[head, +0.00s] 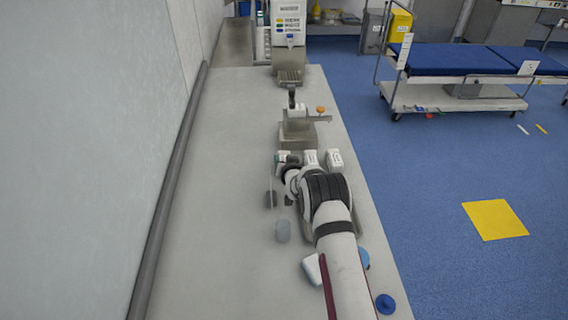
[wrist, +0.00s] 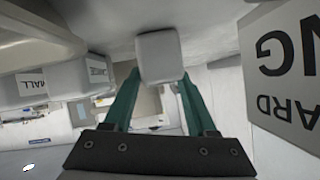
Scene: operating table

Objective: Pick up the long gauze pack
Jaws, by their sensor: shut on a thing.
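My gripper (wrist: 158,85) has green fingers, shut on a pale grey-white block with rounded edges (wrist: 158,56). No label shows on this block, so I cannot tell for sure that it is the long gauze pack. In the head view my gripper (head: 283,158) is at the middle of the counter, largely hidden by my wrist. Two white labelled packs stand just right of it, one nearer (head: 311,157) and one farther right (head: 335,159). In the wrist view a large box face with upside-down dark letters (wrist: 285,65) is close at the right.
The long grey counter (head: 220,150) runs beside a wall and is bare on its left. A brownish block (head: 297,135) stands beyond my gripper. A blue bed (head: 455,60) is off right.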

